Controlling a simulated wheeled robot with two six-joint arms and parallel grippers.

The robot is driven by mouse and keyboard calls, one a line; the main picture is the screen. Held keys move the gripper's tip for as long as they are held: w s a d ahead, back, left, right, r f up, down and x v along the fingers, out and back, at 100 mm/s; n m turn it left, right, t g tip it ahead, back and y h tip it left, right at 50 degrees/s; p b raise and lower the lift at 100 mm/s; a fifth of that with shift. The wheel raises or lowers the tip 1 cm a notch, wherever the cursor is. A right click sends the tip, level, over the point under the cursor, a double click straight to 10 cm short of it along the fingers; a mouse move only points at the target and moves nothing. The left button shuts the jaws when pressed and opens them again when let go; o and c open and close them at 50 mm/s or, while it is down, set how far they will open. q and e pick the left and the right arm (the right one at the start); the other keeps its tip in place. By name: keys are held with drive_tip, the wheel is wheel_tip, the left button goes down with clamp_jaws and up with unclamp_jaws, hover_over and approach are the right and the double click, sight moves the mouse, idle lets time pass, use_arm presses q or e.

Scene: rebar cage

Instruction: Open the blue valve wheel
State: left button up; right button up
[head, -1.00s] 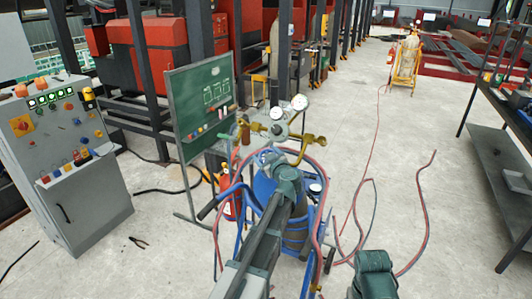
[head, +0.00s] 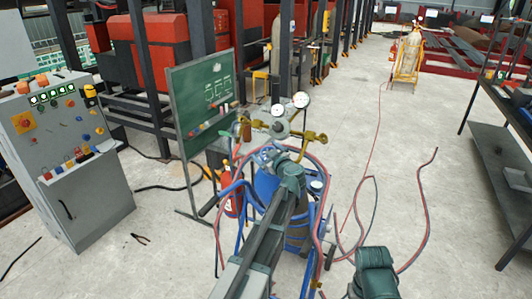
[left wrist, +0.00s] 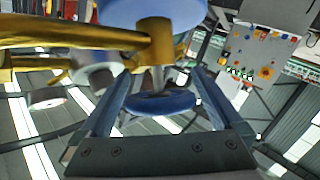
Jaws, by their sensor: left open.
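The blue valve wheel (left wrist: 160,103) shows in the left wrist view, on a stem below a brass fitting (left wrist: 158,42). My left gripper (left wrist: 158,84) is open, with one finger on each side of the wheel. There are gaps between the fingers and the rim, so the wheel is not clamped. In the head view my left gripper (head: 268,155) is at the top of the blue cylinder cart, just below the brass regulator (head: 281,126) with its two round gauges. I cannot make out the wheel clearly there. My right gripper is not in view.
Red and blue hoses (head: 421,225) loop from the cart across the floor. A green chalkboard (head: 192,85) and a red extinguisher (head: 233,203) stand close by. A grey control cabinet (head: 80,205) is at left, a dark workbench (head: 500,165) at right. Floor between is mostly clear.

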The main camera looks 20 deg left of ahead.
use_arm(q)
drive_tip(key=p+v, duration=0.2)
drive_tip(key=v, duration=1.1)
drive_tip(key=shift+s+d, duration=0.3)
